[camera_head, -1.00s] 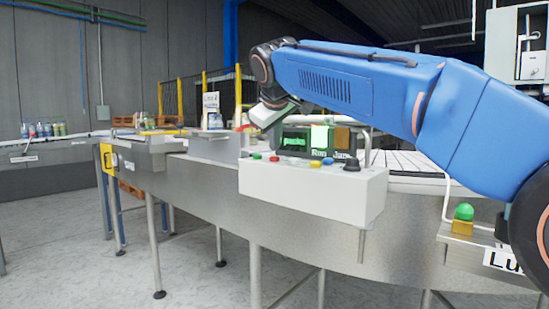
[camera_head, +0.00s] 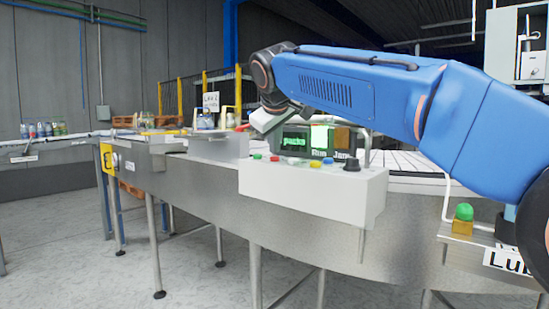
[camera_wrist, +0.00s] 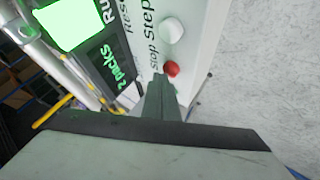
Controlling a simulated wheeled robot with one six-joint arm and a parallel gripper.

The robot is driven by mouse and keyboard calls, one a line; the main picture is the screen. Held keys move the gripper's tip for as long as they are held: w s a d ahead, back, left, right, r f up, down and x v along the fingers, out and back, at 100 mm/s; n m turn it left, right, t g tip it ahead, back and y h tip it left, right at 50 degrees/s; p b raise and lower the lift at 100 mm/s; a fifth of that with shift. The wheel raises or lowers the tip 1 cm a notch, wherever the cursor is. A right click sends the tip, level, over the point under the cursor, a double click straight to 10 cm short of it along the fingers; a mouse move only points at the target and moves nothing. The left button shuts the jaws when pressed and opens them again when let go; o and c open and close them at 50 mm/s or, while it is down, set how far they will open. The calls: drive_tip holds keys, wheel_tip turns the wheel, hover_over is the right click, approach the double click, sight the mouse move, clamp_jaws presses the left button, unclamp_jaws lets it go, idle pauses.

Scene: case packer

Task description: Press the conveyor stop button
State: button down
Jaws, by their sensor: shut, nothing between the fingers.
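The red stop button (camera_head: 274,159) sits on top of the white control box (camera_head: 310,190), between a green button (camera_head: 257,156) and a white button (camera_head: 293,161). In the wrist view the red button (camera_wrist: 171,69) lies just beyond my gripper's tips, beside the printed word "Stop". The white button (camera_wrist: 172,31) lies farther on, beside "Step". My gripper (camera_wrist: 161,82) is shut and empty, its tips over the panel close to the red button; whether they touch it I cannot tell. In the head view my gripper (camera_head: 268,120) is above the left end of the box.
A display (camera_head: 310,139) reading "packs", "Run" and "Jam" stands behind the buttons. A yellow button (camera_head: 316,164), a blue button (camera_head: 328,161) and a black knob (camera_head: 352,165) are to the right. The steel conveyor (camera_head: 205,187) runs behind the box.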

sight(275, 158)
drive_tip(key=shift+f, duration=0.4)
idle(0.3)
drive_tip(key=shift+r, duration=0.95)
drive_tip(key=shift+r, duration=2.5)
drive_tip(key=shift+s, duration=0.1)
